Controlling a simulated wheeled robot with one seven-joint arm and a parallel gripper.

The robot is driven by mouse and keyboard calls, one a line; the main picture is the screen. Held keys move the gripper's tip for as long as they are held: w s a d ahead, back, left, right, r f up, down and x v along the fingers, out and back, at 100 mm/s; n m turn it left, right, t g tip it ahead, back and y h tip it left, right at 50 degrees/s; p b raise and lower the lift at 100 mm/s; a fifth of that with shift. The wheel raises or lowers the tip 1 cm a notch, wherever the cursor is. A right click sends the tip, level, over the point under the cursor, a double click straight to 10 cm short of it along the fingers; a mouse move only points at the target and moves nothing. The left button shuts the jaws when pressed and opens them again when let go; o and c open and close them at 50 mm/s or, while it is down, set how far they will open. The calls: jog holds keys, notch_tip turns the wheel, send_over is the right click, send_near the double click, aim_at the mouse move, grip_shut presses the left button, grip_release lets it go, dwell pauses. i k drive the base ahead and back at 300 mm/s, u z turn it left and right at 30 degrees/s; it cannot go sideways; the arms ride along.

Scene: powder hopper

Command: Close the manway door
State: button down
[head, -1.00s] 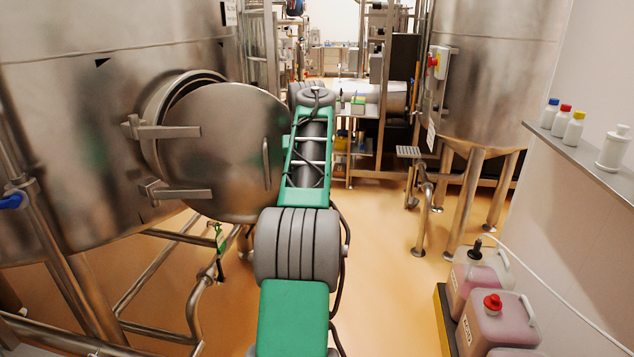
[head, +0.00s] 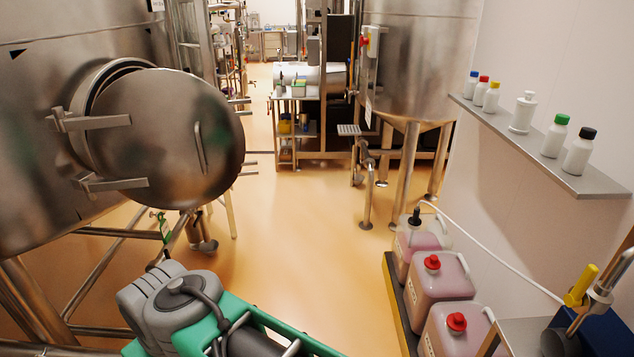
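The round steel manway door (head: 165,140) hangs on two hinge arms (head: 100,121) on the left tank. It stands partly open, with a dark gap showing between it and the manway rim (head: 85,90) at its left and top. A vertical bar handle (head: 200,148) is on its outer face, near the right edge. My green and grey arm shows at the bottom of the view, apart from the door. My gripper is not in view.
Pipe rails (head: 120,265) run below the tank (head: 60,190). Pink-filled canisters (head: 440,275) stand at the right under a wall shelf (head: 545,160) with several bottles. A second tank (head: 420,70) on legs stands behind. The orange floor (head: 290,240) between is clear.

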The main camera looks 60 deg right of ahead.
aim_at(166, 139)
jog(key=z, duration=0.7)
jog(key=k, duration=1)
jog(key=z, duration=0.7)
jog(key=i, duration=0.85)
jog(key=u, duration=1)
jog(key=i, duration=0.8)
jog(key=u, duration=0.8)
